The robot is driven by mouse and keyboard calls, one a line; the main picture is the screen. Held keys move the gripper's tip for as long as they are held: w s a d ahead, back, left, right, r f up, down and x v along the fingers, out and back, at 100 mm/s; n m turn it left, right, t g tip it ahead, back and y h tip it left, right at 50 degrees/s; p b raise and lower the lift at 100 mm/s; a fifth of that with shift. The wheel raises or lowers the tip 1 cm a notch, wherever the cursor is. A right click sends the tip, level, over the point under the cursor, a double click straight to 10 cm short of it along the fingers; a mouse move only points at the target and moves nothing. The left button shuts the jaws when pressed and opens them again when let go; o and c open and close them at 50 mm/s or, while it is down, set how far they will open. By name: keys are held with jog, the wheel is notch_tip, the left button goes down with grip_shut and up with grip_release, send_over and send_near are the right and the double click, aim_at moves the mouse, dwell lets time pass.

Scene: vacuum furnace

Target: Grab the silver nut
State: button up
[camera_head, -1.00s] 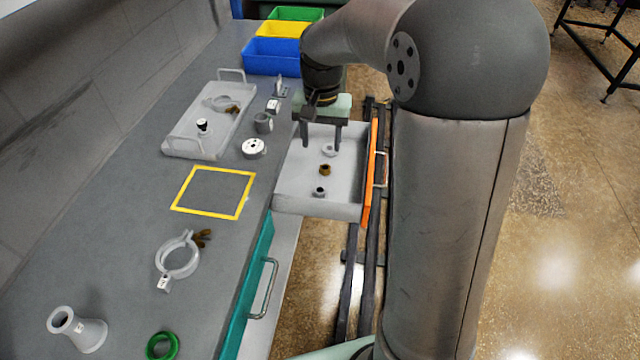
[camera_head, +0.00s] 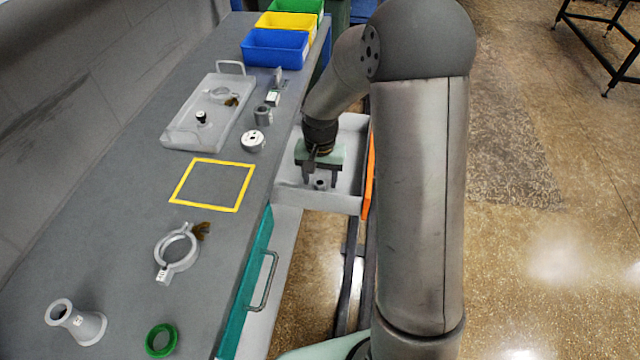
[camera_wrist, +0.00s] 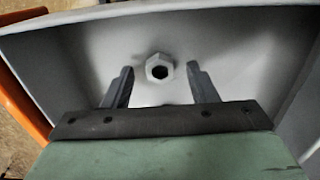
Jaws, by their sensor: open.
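A small grey-silver hex nut (camera_head: 320,184) lies on the floor of the open pale drawer (camera_head: 322,202). The wrist view shows this nut (camera_wrist: 150,73) with its dark hole, centred between the two fingertips in the picture. My gripper (camera_head: 320,177) is open and points down over the front part of the drawer; it also shows in the wrist view (camera_wrist: 160,72). Neither finger appears to touch the nut. I cannot tell the exact height of the fingertips above it. Two other nuts from the earlier frame, one brass and one pale, are hidden behind my gripper and arm.
The drawer has raised walls and an orange front (camera_head: 370,180). The grey bench (camera_head: 130,220) left of it carries a white tray (camera_head: 172,140), a yellow square outline (camera_head: 240,193), a clamp ring (camera_head: 160,262) and a green ring (camera_head: 161,340). Bins, including a blue one (camera_head: 275,50), stand behind.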

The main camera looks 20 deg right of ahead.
jog(key=shift+f, duration=0.35)
jog(key=c, duration=1.1)
jog(key=shift+r, duration=0.15)
